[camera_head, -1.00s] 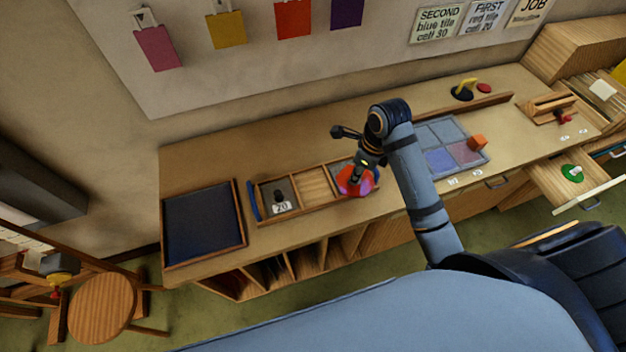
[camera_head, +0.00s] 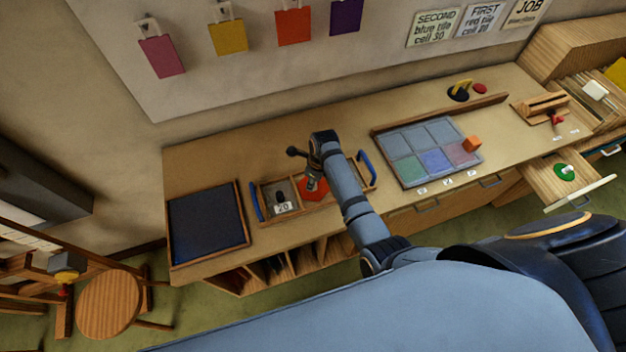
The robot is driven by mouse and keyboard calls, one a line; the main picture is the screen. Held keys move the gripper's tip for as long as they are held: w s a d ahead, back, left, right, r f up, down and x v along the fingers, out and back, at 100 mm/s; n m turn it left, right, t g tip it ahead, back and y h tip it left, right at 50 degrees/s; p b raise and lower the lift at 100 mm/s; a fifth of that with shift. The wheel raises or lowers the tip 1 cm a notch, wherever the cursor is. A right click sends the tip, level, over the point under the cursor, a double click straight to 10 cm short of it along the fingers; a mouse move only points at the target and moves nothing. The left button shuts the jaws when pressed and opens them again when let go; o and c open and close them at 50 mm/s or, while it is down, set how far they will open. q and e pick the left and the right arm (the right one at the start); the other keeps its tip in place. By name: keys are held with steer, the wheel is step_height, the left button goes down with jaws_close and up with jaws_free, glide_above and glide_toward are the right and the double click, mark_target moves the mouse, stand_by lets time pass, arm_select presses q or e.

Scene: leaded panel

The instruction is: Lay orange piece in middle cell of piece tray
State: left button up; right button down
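The orange piece (camera_head: 314,194) is a flat red-orange shape at the middle cell of the piece tray (camera_head: 264,216). My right gripper (camera_head: 313,184) points down and is shut on it; its fingertips are small and partly hidden. I cannot tell whether the piece touches the cell floor or hangs just above it. The wooden tray has a blue handle at each end. Its left cell holds a dark weight (camera_head: 281,200) with a "20" label. My arm partly covers the right cell. My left gripper is not in view.
A dark framed panel (camera_head: 205,222) lies left of the tray. A gridded board (camera_head: 405,139) with coloured cells lies to the right, with an orange block (camera_head: 472,143) at its edge. An open drawer (camera_head: 582,190) sticks out at far right. The bench behind the tray is clear.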

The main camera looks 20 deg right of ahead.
mark_target(318, 189)
steer(key=c, duration=1.2)
jaws_free()
steer(key=shift+f, duration=0.15)
steer(key=r, duration=0.4)
steer(key=s+d+r+b, duration=0.1)
steer(key=r, duration=0.3)
steer(key=r+b, duration=0.1)
steer(key=r, duration=0.3)
steer(key=shift+s+d+r, duration=0.1)
steer(key=shift+s+d, duration=0.05)
steer(key=shift+d, duration=0.05)
